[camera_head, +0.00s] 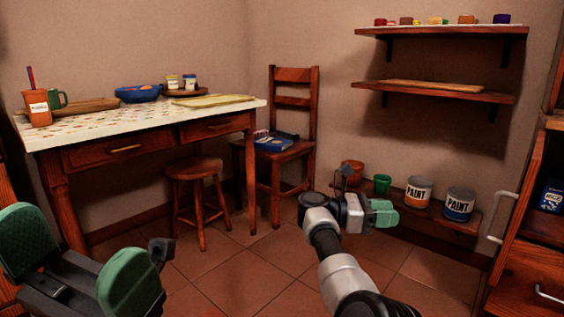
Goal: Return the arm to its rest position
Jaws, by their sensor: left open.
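My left gripper (78,262) is at the lower left of the head view, close to the camera. Its two green-padded fingers are spread wide, with nothing between them. My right arm comes in from the bottom centre and reaches forward over the tiled floor. My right gripper (384,213) is at its end, with green pads pointing to the right. It is seen from the side, so the gap between its fingers cannot be made out. No held object shows in it.
A table (150,125) with cups, boards and a blue bowl (138,93) stands at the left. A stool (195,170) and a chair (294,100) are beside it. Paint cans (459,204) stand on a low shelf. An open cabinet (535,255) is at the right. Floor between is clear.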

